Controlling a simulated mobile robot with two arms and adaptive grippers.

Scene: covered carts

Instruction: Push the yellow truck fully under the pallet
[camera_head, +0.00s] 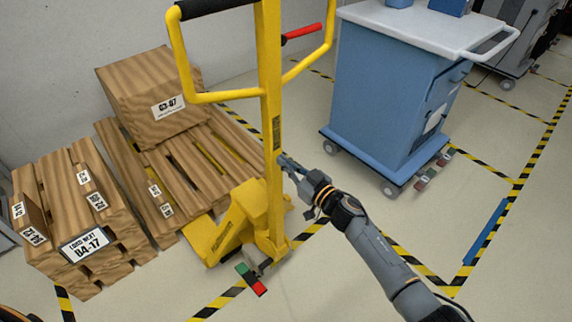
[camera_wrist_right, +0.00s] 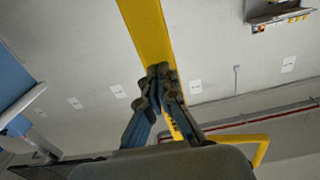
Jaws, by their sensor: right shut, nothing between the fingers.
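The yellow truck (camera_head: 240,222) is a pallet jack with an upright yellow mast and a loop handle. Its forks reach into the wooden pallet (camera_head: 226,146) at the back left, and its front body stands outside the pallet's near edge. My right gripper (camera_head: 283,161) is shut and empty, with its fingertips at the right side of the mast. In the right wrist view the shut fingertips (camera_wrist_right: 160,70) are against or just in front of the yellow mast (camera_wrist_right: 146,30); exact contact is hard to tell. My left gripper is not in view.
A wooden box (camera_head: 150,90) sits on the pallet. A labelled stack (camera_head: 80,215) stands at the left. A blue cart (camera_head: 385,85) with a white top stands at the right.

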